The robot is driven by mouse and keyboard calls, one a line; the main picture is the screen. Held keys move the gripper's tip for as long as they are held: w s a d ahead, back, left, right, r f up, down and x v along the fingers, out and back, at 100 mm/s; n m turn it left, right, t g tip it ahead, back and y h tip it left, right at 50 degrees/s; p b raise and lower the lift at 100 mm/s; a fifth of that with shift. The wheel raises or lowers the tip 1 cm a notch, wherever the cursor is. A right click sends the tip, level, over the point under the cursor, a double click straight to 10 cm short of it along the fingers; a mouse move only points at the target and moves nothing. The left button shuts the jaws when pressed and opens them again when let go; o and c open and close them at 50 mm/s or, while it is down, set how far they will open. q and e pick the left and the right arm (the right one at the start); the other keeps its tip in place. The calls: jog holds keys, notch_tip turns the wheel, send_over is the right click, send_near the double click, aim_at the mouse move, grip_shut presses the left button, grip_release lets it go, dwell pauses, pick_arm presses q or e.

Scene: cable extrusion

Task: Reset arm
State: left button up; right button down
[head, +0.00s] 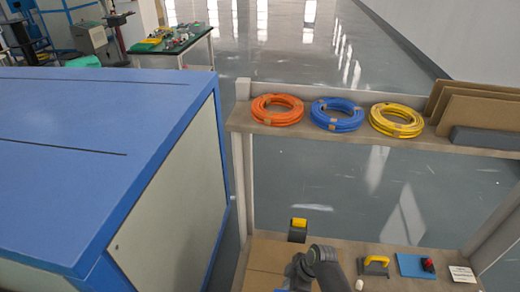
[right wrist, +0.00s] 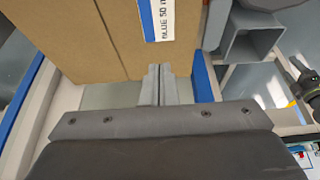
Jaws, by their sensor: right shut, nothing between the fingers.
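My right arm comes in at the bottom middle of the head view, and its dark gripper end (head: 300,265) is over the lower bench, beside a brown cardboard surface. In the right wrist view the two grey fingers of my right gripper (right wrist: 159,82) are together with nothing between them. They point toward a brown cardboard box (right wrist: 80,35) with a white and blue label (right wrist: 157,18) reading "BLUE 50 m". I cannot tell whether the fingers touch it. My left gripper is not in view.
Orange (head: 277,109), blue (head: 337,114) and yellow (head: 397,119) cable coils lie on the upper shelf (head: 300,130). A large blue cabinet (head: 90,150) fills the left.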

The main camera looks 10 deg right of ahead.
jog(key=s+d+r+m+t+h, duration=0.1)
jog(key=s+d+r+m+h, duration=0.2)
jog(key=s+d+r+m, duration=0.75)
jog(key=s+d+r+m+t+h, duration=0.25)
jog(key=s+d+r+m, duration=0.35)
jog(key=s, duration=0.7)
notch_tip(320, 180, down, 26)
jog(key=d+n+g+b, duration=0.1)
jog(key=d+g+b, duration=0.1)
jog(key=s+a+f+g+b, duration=0.1)
jog(key=s+a+f, duration=0.1)
jog(key=s+f, duration=1.3)
notch_tip(320, 180, down, 2)
jog(key=shift+f+b, duration=0.15)
jog(key=shift+b, duration=0.2)
jog(key=shift+g, duration=0.25)
